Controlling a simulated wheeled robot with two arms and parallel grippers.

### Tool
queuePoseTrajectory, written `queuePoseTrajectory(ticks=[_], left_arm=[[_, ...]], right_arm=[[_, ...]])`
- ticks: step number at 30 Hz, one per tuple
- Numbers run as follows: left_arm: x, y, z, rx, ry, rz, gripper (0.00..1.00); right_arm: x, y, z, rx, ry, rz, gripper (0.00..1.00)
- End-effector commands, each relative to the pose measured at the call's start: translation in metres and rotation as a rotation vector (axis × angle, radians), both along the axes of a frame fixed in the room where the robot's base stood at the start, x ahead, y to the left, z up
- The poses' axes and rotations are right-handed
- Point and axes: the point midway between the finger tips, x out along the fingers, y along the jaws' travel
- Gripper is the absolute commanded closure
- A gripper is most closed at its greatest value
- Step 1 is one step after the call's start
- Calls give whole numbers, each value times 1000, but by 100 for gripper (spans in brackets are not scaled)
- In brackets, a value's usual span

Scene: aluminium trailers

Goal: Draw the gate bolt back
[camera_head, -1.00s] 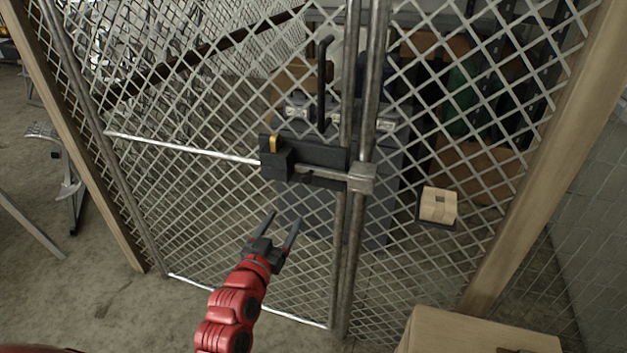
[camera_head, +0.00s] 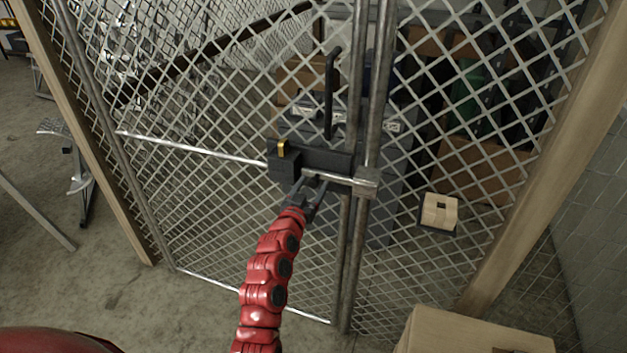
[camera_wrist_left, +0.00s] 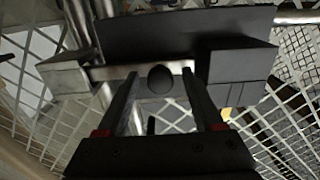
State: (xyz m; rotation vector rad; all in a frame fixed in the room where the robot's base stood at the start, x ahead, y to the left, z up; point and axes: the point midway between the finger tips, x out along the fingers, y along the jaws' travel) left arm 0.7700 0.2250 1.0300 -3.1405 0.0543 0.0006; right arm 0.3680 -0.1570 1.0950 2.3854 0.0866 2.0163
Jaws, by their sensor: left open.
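The gate bolt is a steel rod (camera_head: 342,179) in a black lock housing (camera_head: 325,160) on the mesh gate. Its right end sits in a metal catch (camera_head: 366,182) on the post. My left gripper (camera_head: 313,181) is open just below the housing, its fingertips at the rod. In the left wrist view, a round black knob (camera_wrist_left: 160,79) on the rod (camera_wrist_left: 142,88) lies between the two spread fingers, and the catch (camera_wrist_left: 66,76) is at the left. I cannot tell whether either finger touches the knob. My right gripper is out of view.
A black upright handle (camera_head: 330,95) rises above the housing, which has a yellow tab (camera_head: 283,149). A small tan box (camera_head: 439,211) is on the mesh at the right. A cardboard box (camera_head: 475,333) stands at the lower right.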

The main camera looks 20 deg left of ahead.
Motion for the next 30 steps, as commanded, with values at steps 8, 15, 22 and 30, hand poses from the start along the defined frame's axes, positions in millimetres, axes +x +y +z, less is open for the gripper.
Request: queuePoseTrajectory(ticks=[8,15,22,30], left_arm=[[12,-1,-1,-1,2,-1,32],[12,-1,0,-1,1,0,35],[12,-1,0,-1,0,0,77],[12,0,0,-1,0,0,100]], right_arm=[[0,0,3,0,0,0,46],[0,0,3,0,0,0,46],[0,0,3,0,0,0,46],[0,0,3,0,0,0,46]])
